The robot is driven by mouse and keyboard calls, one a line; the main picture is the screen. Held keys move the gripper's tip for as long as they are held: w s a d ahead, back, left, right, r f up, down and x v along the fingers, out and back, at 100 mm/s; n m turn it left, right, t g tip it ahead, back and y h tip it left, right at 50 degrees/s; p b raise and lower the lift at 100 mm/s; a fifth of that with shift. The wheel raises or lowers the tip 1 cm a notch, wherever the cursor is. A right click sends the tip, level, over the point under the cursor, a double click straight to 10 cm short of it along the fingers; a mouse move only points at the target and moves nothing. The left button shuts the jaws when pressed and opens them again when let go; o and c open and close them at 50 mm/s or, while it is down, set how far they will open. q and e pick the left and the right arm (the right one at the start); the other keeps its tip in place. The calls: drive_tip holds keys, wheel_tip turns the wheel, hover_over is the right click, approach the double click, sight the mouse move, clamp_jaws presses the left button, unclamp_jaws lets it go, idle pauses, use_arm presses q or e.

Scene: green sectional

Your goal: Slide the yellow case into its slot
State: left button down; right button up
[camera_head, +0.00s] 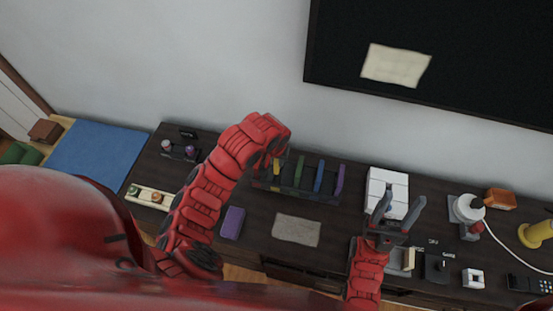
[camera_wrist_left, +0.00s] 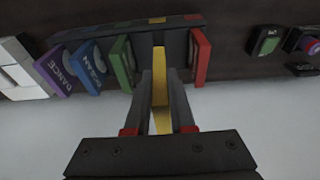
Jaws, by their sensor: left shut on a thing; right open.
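The dark rack (camera_head: 300,192) stands on the desk and holds upright coloured cases; it also shows in the left wrist view (camera_wrist_left: 125,34). My left gripper (camera_wrist_left: 161,75) is shut on the yellow case (camera_wrist_left: 159,88). The case lies between the green case (camera_wrist_left: 122,63) and the red case (camera_wrist_left: 200,57), with its far end at the rack. How deep it sits in the slot I cannot tell. In the head view a little of the yellow case (camera_head: 277,164) shows beside my left wrist. My right gripper (camera_head: 398,214) is open and empty in front of a white box.
Blue (camera_head: 318,176) and purple (camera_head: 339,180) cases stand in the rack. A loose purple block (camera_head: 232,222) and a grey cloth (camera_head: 297,230) lie in front. The white box (camera_head: 387,188) stands right of the rack. A lamp-like white object (camera_head: 467,208) is further right.

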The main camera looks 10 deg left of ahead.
use_arm(q)
drive_tip(key=shift+s+b+x, duration=0.2)
drive_tip(key=shift+b+x, duration=0.3)
drive_tip(key=shift+x, duration=0.35)
drive_tip(key=shift+s+b+x, duration=0.15)
drive_tip(key=shift+b+x, duration=0.4)
drive_tip(key=shift+x, duration=0.3)
drive_tip(key=shift+s+b+x, duration=0.2)
drive_tip(key=shift+b+x, duration=0.3)
drive_tip(key=shift+x, duration=0.35)
drive_tip(key=shift+f, duration=0.1)
drive_tip(key=shift+b, duration=0.3)
drive_tip(key=shift+s+b+x, duration=0.2)
drive_tip(key=shift+b+x, duration=0.45)
drive_tip(key=shift+x, duration=0.3)
drive_tip(key=shift+s+b+x, duration=0.2)
drive_tip(key=shift+b+x, duration=0.4)
drive_tip(key=shift+x, duration=0.3)
drive_tip(key=shift+s+b+x, duration=0.2)
drive_tip(key=shift+b+x, duration=0.45)
drive_tip(key=shift+x, duration=0.3)
drive_tip(key=c, duration=0.7)
unclamp_jaws()
drive_tip(key=shift+w, duration=0.1)
